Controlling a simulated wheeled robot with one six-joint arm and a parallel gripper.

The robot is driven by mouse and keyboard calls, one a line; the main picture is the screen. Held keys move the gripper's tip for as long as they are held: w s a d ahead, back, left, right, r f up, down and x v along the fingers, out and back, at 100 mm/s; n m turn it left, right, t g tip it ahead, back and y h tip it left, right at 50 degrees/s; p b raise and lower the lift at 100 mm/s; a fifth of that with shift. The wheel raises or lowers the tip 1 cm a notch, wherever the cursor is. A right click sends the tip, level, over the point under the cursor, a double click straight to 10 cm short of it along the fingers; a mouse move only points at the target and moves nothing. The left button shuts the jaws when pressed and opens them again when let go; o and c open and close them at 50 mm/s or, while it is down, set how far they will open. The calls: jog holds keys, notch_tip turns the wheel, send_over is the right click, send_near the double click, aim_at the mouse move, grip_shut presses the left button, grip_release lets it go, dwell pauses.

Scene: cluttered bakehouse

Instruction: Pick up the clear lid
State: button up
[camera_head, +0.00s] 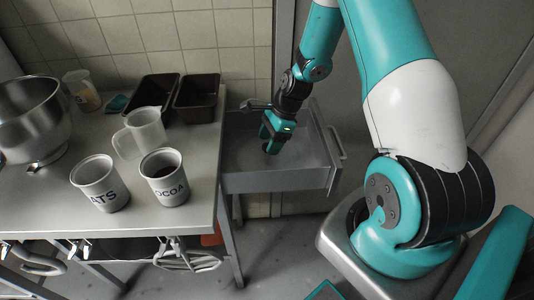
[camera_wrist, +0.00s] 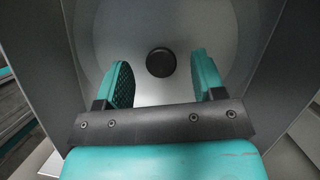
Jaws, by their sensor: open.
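The clear lid (camera_wrist: 160,25) lies in the open drawer (camera_head: 275,181). In the wrist view it is a large, faint round disc with a dark round knob (camera_wrist: 160,62) at its middle. My gripper (camera_head: 270,146) reaches down into the drawer. It also shows in the wrist view (camera_wrist: 162,82), with its two teal fingers open and apart, the knob in line with the gap between them. Nothing is held. In the head view my gripper hides part of the drawer's inside, and the lid's outline is hard to make out.
The drawer walls stand close around my gripper. A steel table at the left bears a mixing bowl (camera_head: 30,118), a clear jug (camera_head: 146,131), two labelled tins (camera_head: 100,183) and (camera_head: 164,178), and two dark loaf pans (camera_head: 154,92) and (camera_head: 197,98).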

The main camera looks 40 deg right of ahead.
jog(key=shift+w+a+f, duration=0.1)
jog(key=shift+a+f, duration=0.15)
jog(key=shift+f, duration=0.45)
jog(key=c, duration=1)
jog(key=shift+r, duration=0.1)
jog(key=shift+c, duration=0.2)
